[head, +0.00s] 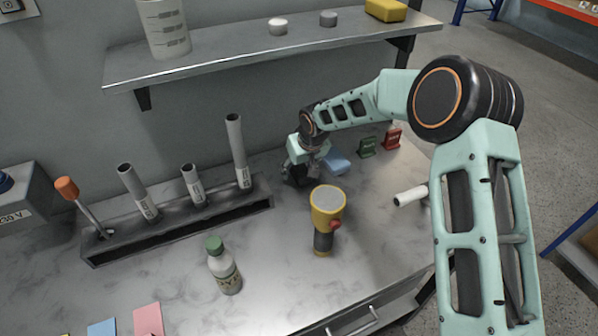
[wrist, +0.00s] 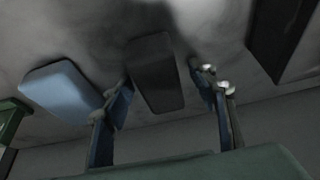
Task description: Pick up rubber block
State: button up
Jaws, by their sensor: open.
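A dark grey block, which looks like the rubber block (wrist: 157,75), lies on the worktop in the wrist view. My gripper (wrist: 165,88) is open, with one blue-grey finger on each side of this block. I see gaps between the block and the fingers, more clearly on the right. In the head view my gripper (head: 297,178) is low over the worktop, right of the tube rack. There I cannot tell the dark block from the dark fingers.
A blue block (head: 336,162) lies close beside my gripper, also in the wrist view (wrist: 62,92). The tube rack (head: 180,222), a yellow flashlight (head: 325,220), a bottle (head: 224,268), green (head: 367,148) and red (head: 392,138) items and a white tube (head: 410,196) stand around. A shelf (head: 230,62) hangs behind.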

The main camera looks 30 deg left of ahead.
aim_at(299, 166)
jog(key=c, duration=1.3)
jog(key=shift+r, duration=0.1)
jog(key=shift+r+p, duration=0.15)
jog(key=shift+p, duration=0.35)
jog(key=shift+w+r, duration=0.1)
jog(key=shift+r, duration=0.2)
jog(key=shift+r+b, duration=0.6)
jog(key=shift+r, duration=0.35)
jog(key=s+r+b, duration=0.1)
jog(key=s+r, duration=0.2)
jog(key=s, duration=0.1)
jog(key=s+r+b, duration=0.1)
jog(key=s+r, duration=0.3)
jog(key=s, duration=0.1)
jog(key=s+r, duration=0.3)
jog(key=s, duration=0.2)
jog(key=shift+s+r+b, duration=0.1)
jog(key=shift+r+b, duration=0.2)
jog(key=shift+b, duration=0.1)
